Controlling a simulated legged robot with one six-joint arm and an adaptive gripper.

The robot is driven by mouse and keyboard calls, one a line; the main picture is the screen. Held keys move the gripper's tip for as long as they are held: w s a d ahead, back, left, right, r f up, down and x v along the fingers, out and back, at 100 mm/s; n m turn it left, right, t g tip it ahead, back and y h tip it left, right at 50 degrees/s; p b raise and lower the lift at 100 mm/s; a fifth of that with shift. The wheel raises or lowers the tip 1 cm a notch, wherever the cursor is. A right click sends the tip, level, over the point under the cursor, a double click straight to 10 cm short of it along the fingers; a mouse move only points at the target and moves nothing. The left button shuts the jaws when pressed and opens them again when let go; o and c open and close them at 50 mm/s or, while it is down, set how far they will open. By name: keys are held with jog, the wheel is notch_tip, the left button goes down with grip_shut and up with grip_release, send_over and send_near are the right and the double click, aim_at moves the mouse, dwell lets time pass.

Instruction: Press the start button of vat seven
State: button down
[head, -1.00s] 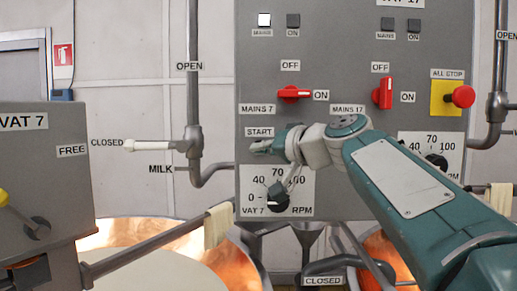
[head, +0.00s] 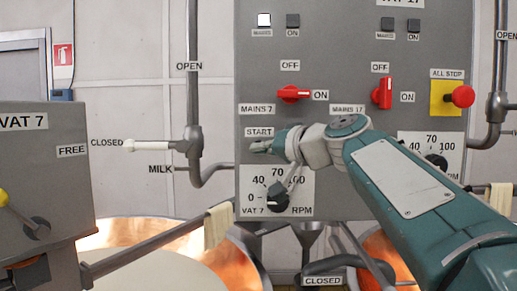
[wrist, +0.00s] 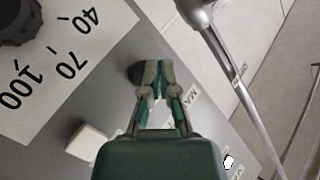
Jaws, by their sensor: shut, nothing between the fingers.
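The vat 7 panel carries a START label (head: 259,132) under the MAINS 7 label. My gripper (head: 256,147) is just below the START label, its fingers shut and empty. In the wrist view my gripper's fingertips (wrist: 153,66) are at a dark round button (wrist: 136,73), apparently the start button. They overlap its edge; I cannot tell whether they touch it. In the head view my gripper hides the button.
A pale button (wrist: 88,141) stands beside the dark one in the wrist view. The vat 7 RPM dial (head: 278,201) is below. The red mains 17 switch (head: 382,93) points to OFF. A red all-stop button (head: 463,97) is at the right. A milk pipe (head: 193,100) runs left of the panel.

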jog(key=shift+w+d+r, duration=0.1)
jog(key=shift+w, duration=0.3)
jog(key=shift+w, duration=0.45)
dwell(0.8)
jog(key=shift+s, duration=0.9)
jog(key=shift+s, duration=0.1)
jog(key=s, duration=0.5)
jog(key=shift+w, duration=0.1)
dwell(0.6)
